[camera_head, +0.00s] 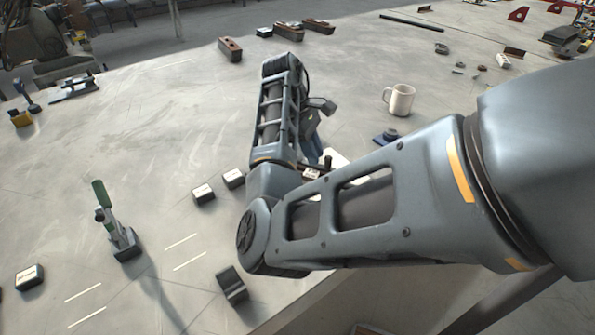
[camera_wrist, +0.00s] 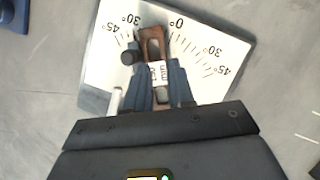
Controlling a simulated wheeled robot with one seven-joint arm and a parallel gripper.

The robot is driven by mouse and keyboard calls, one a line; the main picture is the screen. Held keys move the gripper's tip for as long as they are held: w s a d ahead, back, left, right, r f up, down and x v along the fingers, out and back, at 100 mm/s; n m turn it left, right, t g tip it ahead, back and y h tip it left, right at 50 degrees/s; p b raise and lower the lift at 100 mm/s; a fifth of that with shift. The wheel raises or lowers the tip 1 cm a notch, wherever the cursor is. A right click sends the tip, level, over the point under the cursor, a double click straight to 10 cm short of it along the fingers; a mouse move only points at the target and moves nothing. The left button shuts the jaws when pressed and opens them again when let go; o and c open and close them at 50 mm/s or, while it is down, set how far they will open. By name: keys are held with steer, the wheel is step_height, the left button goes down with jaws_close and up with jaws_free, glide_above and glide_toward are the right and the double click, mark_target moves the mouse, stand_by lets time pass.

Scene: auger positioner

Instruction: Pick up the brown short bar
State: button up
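A brown bar (camera_wrist: 153,42) with an opening in it lies on a white angle plate (camera_wrist: 104,62) in the wrist view, near the 0° mark. A white labelled piece (camera_wrist: 157,72) adjoins its near end. My gripper (camera_wrist: 158,68) has its blue fingers on either side of the bar and labelled piece. I cannot tell whether the fingers press on them. A dark round knob (camera_wrist: 130,57) is close to the left finger. In the head view, my arm mostly hides the gripper and bar; part of the white plate (camera_head: 338,163) shows.
A white mug (camera_head: 399,99) stands right of my gripper. Several small dark blocks, one at the front (camera_head: 232,285), and a green-handled clamp (camera_head: 118,228) are on the left. Brown blocks (camera_head: 230,49) lie at the back.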

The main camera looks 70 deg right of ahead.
mark_target(321, 175)
steer(key=shift+w+f, duration=0.1)
steer(key=shift+w, duration=0.05)
steer(key=shift+f, duration=0.3)
steer(key=b+x, duration=0.2)
steer(key=x, duration=0.5)
steer(key=shift+a, duration=0.15)
steer(key=shift+c, duration=0.3)
jaws_close()
